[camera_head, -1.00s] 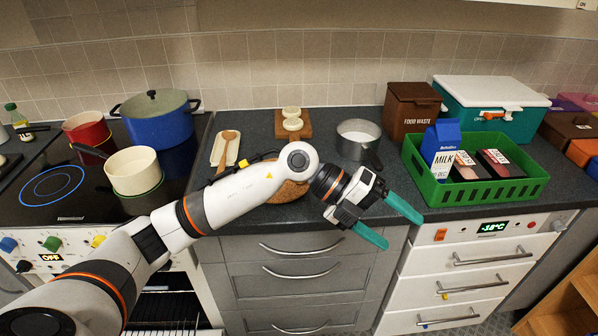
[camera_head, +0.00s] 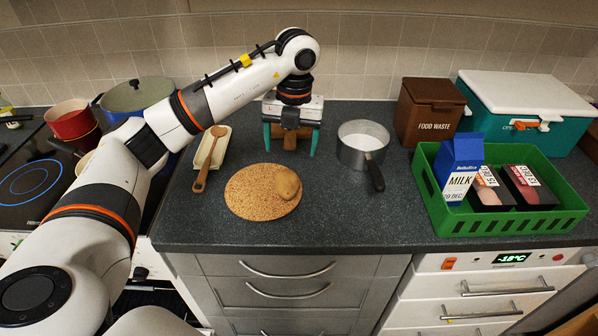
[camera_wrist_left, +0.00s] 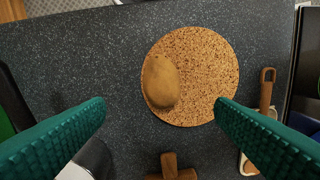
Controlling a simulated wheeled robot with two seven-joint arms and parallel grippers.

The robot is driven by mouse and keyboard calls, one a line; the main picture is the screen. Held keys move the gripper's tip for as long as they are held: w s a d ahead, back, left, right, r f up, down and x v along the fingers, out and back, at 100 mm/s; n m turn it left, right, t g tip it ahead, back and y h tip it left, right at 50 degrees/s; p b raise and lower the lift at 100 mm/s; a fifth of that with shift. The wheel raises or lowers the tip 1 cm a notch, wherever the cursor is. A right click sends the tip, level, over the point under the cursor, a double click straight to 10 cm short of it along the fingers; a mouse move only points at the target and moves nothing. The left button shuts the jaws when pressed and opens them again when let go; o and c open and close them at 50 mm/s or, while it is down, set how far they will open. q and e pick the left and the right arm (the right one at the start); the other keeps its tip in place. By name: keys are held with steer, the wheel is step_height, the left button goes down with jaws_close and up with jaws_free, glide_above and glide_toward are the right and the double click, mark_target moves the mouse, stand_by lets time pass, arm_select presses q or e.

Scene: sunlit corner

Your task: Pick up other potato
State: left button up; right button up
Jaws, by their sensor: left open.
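A brown potato (camera_head: 287,184) lies on the right part of a round cork mat (camera_head: 245,200) on the dark counter. In the left wrist view the potato (camera_wrist_left: 160,82) sits at the left part of the cork mat (camera_wrist_left: 210,60), ahead of the fingers. My left gripper (camera_head: 290,150) is open with green fingers pointing down, behind the mat and apart from the potato. Nothing is between its fingertips (camera_wrist_left: 160,112) in the wrist view. No second potato shows. My right gripper is not in view.
A wooden board (camera_head: 281,132) is partly hidden behind my left gripper. A spoon rest with a wooden spoon (camera_head: 205,170) lies left of the mat. A metal saucepan (camera_head: 362,140) stands right, its handle toward the front. A green crate (camera_head: 480,225) holds a milk carton (camera_head: 459,170) and packages.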

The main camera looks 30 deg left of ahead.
mark_target(287, 176)
arm_select(q)
steer(key=f, duration=0.1)
steer(key=s+f, duration=0.1)
steer(key=f, duration=0.1)
steer(key=f+p, duration=0.1)
steer(key=f, duration=0.1)
steer(key=shift+s+a, duration=0.15)
steer(key=shift+s, duration=0.25)
steer(key=shift+w+f, duration=0.2)
steer(key=shift+f, duration=0.1)
steer(key=shift+w+f, duration=0.1)
steer(key=shift+f, duration=0.2)
steer(key=shift+w+a+f+p, duration=0.15)
steer(key=shift+f+p, duration=0.65)
steer(key=shift+f, duration=0.15)
step_height(287, 176, down, 2)
steer(key=shift+a+f, duration=0.1)
steer(key=shift+f, duration=0.1)
steer(key=shift+w+f, duration=0.1)
steer(key=shift+f, duration=0.15)
steer(key=shift+c, duration=0.6)
steer(key=c, duration=1)
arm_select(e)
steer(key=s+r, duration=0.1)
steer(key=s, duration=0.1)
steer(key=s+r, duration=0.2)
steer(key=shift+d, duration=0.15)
